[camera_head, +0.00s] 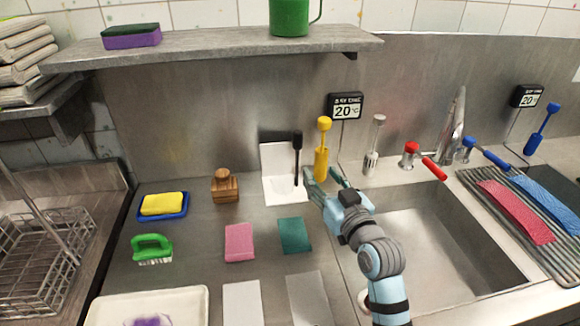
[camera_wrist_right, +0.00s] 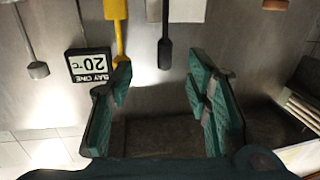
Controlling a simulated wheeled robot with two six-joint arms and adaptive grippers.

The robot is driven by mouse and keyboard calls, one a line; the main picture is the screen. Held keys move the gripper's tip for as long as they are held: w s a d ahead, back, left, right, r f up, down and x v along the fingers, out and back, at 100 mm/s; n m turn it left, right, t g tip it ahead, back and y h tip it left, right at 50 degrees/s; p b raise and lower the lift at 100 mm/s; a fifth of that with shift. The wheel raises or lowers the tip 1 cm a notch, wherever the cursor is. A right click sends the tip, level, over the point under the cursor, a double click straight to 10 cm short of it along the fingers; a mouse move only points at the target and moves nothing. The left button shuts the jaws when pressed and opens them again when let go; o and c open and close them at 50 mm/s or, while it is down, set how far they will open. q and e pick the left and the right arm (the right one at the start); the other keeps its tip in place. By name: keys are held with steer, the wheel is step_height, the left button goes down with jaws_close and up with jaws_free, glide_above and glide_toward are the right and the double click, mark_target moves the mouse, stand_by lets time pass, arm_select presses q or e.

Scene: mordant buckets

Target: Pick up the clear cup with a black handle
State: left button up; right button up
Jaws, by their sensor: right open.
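An upright black handle (camera_head: 297,142) stands in front of a white panel near the back wall. Its lower end, where a clear cup would show, is hard to make out against the white. The black handle (camera_wrist_right: 165,52) also shows in the right wrist view, upside down at the top, roughly between and beyond the fingers. My right gripper (camera_head: 326,181) is open, just right of the handle and in front of the yellow dipper; its green-padded fingers (camera_wrist_right: 158,78) have nothing between them. My left gripper is not in view.
A yellow dipper (camera_head: 321,163) stands close to the right of the black handle. A grey-handled dipper (camera_head: 371,160) and the sink (camera_head: 440,235) are further right. A wooden block (camera_head: 225,189) is left. A shelf (camera_head: 200,52) hangs above.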

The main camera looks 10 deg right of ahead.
mark_target(300, 142)
steer(key=w+a, duration=0.1)
steer(key=w, duration=0.3)
steer(key=w+a+r+b, duration=0.1)
steer(key=w, duration=0.3)
steer(key=w+a+r, duration=0.1)
steer(key=w, duration=0.4)
steer(key=shift+r, duration=0.15)
steer(key=shift+w+a, duration=0.15)
steer(key=shift+w, duration=0.15)
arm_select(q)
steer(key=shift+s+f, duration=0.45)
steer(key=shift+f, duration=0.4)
arm_select(e)
steer(key=shift+r, duration=0.1)
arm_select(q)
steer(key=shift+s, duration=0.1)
arm_select(e)
jaws_close()
